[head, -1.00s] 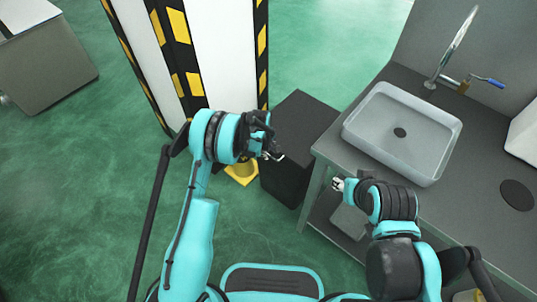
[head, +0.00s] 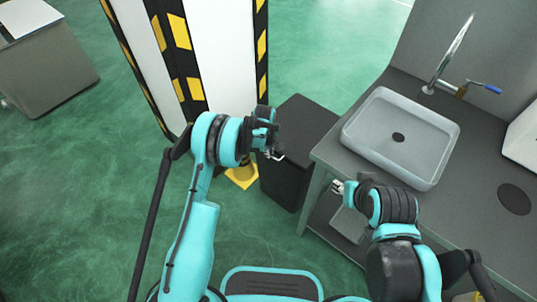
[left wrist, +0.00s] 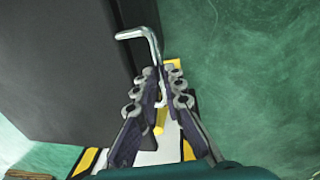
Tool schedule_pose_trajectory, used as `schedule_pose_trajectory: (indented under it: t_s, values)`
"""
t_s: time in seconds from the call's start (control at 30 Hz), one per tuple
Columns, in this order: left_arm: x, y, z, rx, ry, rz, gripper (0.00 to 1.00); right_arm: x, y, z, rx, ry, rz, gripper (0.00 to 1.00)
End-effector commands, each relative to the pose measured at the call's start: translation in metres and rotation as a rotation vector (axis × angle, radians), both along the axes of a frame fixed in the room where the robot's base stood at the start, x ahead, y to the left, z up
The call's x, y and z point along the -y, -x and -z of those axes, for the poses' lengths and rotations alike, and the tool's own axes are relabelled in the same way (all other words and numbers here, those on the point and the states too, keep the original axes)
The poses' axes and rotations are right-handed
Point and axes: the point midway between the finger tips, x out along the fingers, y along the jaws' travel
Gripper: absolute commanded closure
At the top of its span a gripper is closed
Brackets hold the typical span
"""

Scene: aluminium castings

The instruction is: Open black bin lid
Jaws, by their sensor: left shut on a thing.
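The black bin (head: 296,128) stands on the floor between the striped pillar and the sink counter. Its top looks flat and closed. In the left wrist view the bin's dark side (left wrist: 70,70) fills the upper left. My left gripper (head: 273,151) is beside the bin's left side. In the left wrist view the left gripper (left wrist: 158,88) is shut on a bent silver rod (left wrist: 150,48), whose free-looking end points left toward the bin. I cannot tell whether the rod is joined to the bin. My right gripper (head: 338,187) is by the counter's front edge; its opening is too small to judge.
The counter (head: 440,205) with a grey sink (head: 385,155) and tap (head: 452,50) stands right of the bin. A pillar (head: 222,60) with black and yellow stripes rises behind my left arm, with a yellow piece (head: 243,176) at its foot. Green floor is open at left.

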Motion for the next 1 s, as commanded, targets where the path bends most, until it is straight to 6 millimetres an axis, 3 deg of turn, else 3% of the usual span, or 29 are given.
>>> schedule_pose_trajectory:
  t_s: [0.03, 0.2, 0.5, 0.73, 1.0]
  values:
    - [0.002, -0.003, -0.019, -0.021, -0.016, 0.001, 1.0, 0.0, 0.0, -0.011, 0.0, 0.0, 0.0, 0.6]
    - [0.009, -0.013, -0.072, -0.039, -0.029, 0.002, 1.0, 0.0, 0.0, -0.036, 0.0, 0.0, 0.0, 0.6]
    - [0.033, -0.045, -0.156, -0.033, -0.026, 0.001, 1.0, 0.0, 0.0, -0.072, 0.0, 0.0, 0.0, 0.6]
    - [0.051, -0.067, -0.194, -0.033, -0.024, 0.001, 1.0, 0.0, 0.0, -0.089, 0.0, 0.0, 0.0, 0.6]
    - [0.061, -0.079, -0.21, -0.034, -0.021, 0.0, 1.0, 0.0, 0.0, -0.096, 0.0, 0.0, 0.0, 0.6]
